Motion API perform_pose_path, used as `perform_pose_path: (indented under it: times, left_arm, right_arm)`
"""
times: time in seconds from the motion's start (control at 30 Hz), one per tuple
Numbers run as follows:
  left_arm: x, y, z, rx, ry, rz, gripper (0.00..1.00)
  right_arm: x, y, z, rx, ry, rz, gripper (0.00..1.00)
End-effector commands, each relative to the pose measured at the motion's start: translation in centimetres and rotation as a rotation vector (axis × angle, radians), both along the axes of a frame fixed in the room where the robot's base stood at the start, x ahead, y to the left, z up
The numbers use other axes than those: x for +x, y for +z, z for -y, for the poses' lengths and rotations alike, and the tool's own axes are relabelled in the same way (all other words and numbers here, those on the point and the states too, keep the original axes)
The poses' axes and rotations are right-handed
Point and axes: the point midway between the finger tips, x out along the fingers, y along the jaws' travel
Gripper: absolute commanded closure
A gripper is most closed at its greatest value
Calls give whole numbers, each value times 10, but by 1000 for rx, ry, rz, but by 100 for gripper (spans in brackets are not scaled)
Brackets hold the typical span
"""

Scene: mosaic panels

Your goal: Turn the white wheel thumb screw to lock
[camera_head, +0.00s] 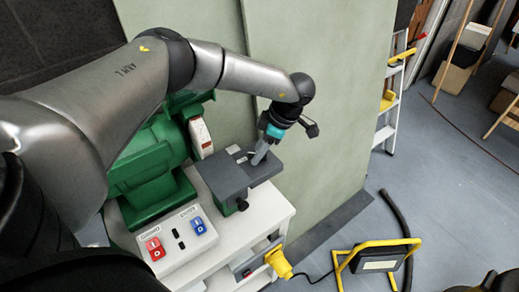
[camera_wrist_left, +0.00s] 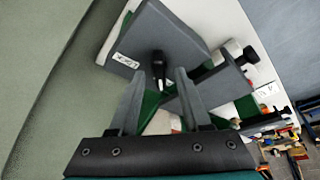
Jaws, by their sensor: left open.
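A green machine (camera_head: 150,170) stands on a white bench, with a flat grey work table (camera_head: 225,178) at its front. A dark thumb screw (camera_head: 243,203) sits under the table's front edge. The wrist view shows a black knob (camera_wrist_left: 158,62) by the grey plate and dark screws at right, upper (camera_wrist_left: 249,53) and lower (camera_wrist_left: 286,111). I cannot tell which screw belongs to the white wheel. My left gripper (camera_head: 258,158) points down over the table; in the wrist view its open fingers (camera_wrist_left: 160,76) stand either side below the black knob, seemingly empty. My right gripper is not in view.
A control box (camera_head: 176,237) with red and blue switches sits on the white bench (camera_head: 272,212). Pale green panels (camera_head: 320,100) stand close behind. A yellow-framed lamp (camera_head: 378,262) and a ladder (camera_head: 391,105) are at right; the floor between is mostly clear.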

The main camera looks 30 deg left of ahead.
Motion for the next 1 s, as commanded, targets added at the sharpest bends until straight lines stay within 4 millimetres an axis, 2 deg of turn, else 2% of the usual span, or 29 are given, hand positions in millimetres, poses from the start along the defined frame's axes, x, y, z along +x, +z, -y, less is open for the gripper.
perform_pose_path:
  times: [0.27, 0.67, 1.0]
  left_arm:
    - [0, -1, 0, 0, -1, 0, 54]
    - [0, 0, 0, 0, 0, 1, 99]
    - [0, 0, 0, -1, 0, 1, 100]
  right_arm:
    - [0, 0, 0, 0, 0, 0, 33]
    - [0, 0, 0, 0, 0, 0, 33]
    - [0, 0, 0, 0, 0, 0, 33]
